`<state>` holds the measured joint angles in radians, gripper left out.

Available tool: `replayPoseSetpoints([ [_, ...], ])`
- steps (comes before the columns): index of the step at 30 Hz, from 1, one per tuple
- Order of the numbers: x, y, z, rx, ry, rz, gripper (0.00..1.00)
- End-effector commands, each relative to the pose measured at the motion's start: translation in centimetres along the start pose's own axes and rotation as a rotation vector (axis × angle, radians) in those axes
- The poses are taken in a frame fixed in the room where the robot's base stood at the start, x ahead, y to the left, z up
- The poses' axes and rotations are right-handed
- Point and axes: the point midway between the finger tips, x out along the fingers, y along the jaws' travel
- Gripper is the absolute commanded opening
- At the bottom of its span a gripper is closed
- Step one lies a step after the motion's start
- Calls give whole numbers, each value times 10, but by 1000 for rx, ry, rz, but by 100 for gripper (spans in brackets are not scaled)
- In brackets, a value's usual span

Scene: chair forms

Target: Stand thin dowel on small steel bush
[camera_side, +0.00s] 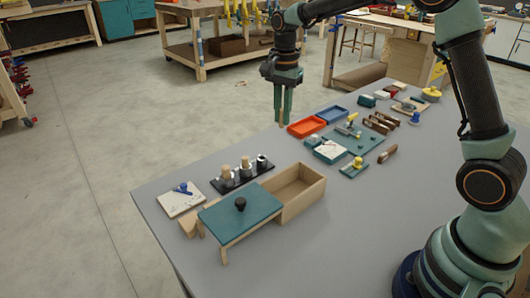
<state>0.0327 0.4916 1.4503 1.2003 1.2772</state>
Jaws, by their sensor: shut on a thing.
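My gripper (283,118) hangs fingers down above the grey table, at the back left of the orange tray. It is shut on the thin dowel (281,124), a slim light-brown rod. Only its lower end shows clearly between the green fingers. A black rack (233,186) stands on the table, lower left of the gripper. It bears several small metal pieces; two have pale wooden tops and the right one (261,163) looks steel with a dark top. Which is the small steel bush I cannot tell at this size. The dowel is well above and apart from the rack.
An open wooden box (318,190) and a teal-topped stand with a black knob (240,204) are in front of the rack. A white board (178,205) lies left. Orange (307,127) and blue (333,113) trays and a teal board with several parts lie right.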

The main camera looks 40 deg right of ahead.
Motion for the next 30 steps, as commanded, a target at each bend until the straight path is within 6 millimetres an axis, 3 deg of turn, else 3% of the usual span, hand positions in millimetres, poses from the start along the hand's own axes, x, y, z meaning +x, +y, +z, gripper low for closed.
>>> replayPoseSetpoints([
  [6,39,-42,-5,0,-1,3,0],
  [12,63,-63,-8,0,0,1,0],
  [30,106,-69,-8,0,0,1,0],
])
